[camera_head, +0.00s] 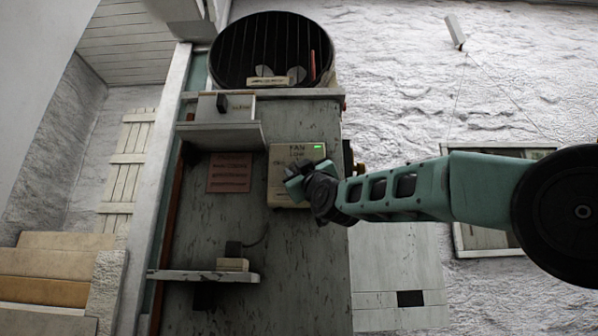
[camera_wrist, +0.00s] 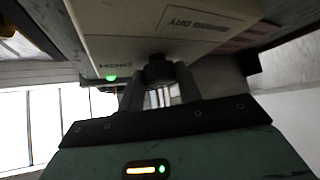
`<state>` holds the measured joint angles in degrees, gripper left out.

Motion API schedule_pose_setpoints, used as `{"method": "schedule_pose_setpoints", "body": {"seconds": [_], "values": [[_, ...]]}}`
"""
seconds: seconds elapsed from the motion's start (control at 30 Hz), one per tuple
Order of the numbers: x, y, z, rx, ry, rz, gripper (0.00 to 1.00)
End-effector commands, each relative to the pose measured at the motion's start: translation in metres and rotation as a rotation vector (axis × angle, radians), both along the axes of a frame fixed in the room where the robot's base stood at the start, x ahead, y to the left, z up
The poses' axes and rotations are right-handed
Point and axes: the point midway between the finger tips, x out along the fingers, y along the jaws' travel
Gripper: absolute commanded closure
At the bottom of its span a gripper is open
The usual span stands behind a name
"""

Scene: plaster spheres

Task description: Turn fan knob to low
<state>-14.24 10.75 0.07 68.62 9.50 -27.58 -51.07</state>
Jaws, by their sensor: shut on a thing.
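The fan control box (camera_head: 284,193) is a cream panel with a green light, mounted on the dark cabinet wall in the head view. It also fills the top of the wrist view (camera_wrist: 120,32). The fan knob (camera_wrist: 158,70) is a small dark knob on the box's face, seen in the wrist view between my fingers. My gripper (camera_head: 300,182) is at the front of the box and covers the knob in the head view. In the wrist view my gripper (camera_wrist: 158,88) is shut on the knob. Which setting the knob points to cannot be read.
A round dark fan grille (camera_head: 270,50) sits above the box. A pink notice (camera_head: 230,172) is on the wall to the left. A small shelf (camera_head: 203,276) sticks out below, with a block (camera_head: 232,265) on it. Another ledge (camera_head: 222,134) projects at upper left.

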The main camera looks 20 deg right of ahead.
Motion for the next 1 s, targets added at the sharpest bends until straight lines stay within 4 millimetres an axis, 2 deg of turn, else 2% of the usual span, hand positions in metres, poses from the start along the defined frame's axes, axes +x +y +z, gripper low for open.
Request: {"method": "schedule_pose_setpoints", "body": {"seconds": [0.03, 0.1, 0.4, 0.57, 1.0], "values": [[0.001, 0.0, -0.001, -0.001, 0.003, -0.001, 0.63], [0.001, 0.0, -0.001, -0.001, 0.002, -0.001, 0.45], [0.0, 0.0, -0.001, 0.0, 0.0, 0.0, 0.45], [-0.009, -0.002, -0.008, -0.001, 0.001, 0.001, 0.45], [-0.077, -0.012, -0.061, 0.0, 0.001, 0.0, 0.45]]}}
